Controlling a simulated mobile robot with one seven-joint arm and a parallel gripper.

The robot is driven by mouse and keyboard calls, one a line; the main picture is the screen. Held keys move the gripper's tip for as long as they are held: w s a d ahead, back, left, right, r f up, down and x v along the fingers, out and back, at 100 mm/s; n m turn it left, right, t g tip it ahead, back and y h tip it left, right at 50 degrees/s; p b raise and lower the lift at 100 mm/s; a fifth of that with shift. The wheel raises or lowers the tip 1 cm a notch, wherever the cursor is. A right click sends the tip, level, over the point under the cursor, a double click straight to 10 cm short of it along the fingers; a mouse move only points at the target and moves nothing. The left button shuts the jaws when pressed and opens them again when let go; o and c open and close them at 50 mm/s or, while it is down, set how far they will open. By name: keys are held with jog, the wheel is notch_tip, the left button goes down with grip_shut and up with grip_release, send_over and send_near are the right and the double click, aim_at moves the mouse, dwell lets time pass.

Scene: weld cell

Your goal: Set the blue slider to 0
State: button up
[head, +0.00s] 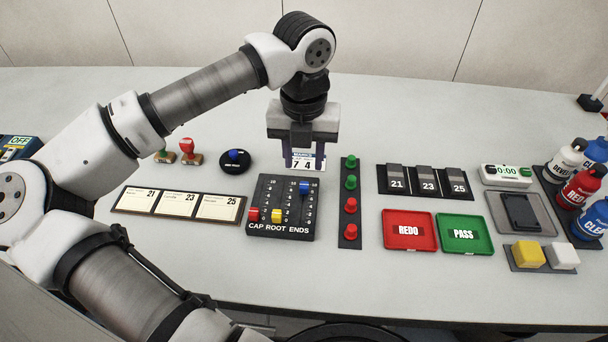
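The black slider box (268,224) stands on the table with three upright tracks marked CAP, ROOT and ENDS. The blue slider (304,188) is on the right-hand ENDS track, near its top end. The red slider (254,214) and the yellow slider (277,215) sit low on the other two tracks. The numbers beside the tracks are too small to read surely. My gripper (304,164) points down just beyond the box's far right edge in the picture, above the blue slider. Its two fingers are apart with nothing held between them.
A white card reading 7 4 (306,165) shows behind my fingers. A strip of green and red knobs (350,218) stands close right of the box. Red and green trays (409,247) lie right.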

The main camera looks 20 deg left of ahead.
aim_at(304, 185)
notch_tip(304, 185, down, 7)
jog(key=shift+r+p, duration=0.1)
jog(key=shift+p, duration=0.35)
grip_shut()
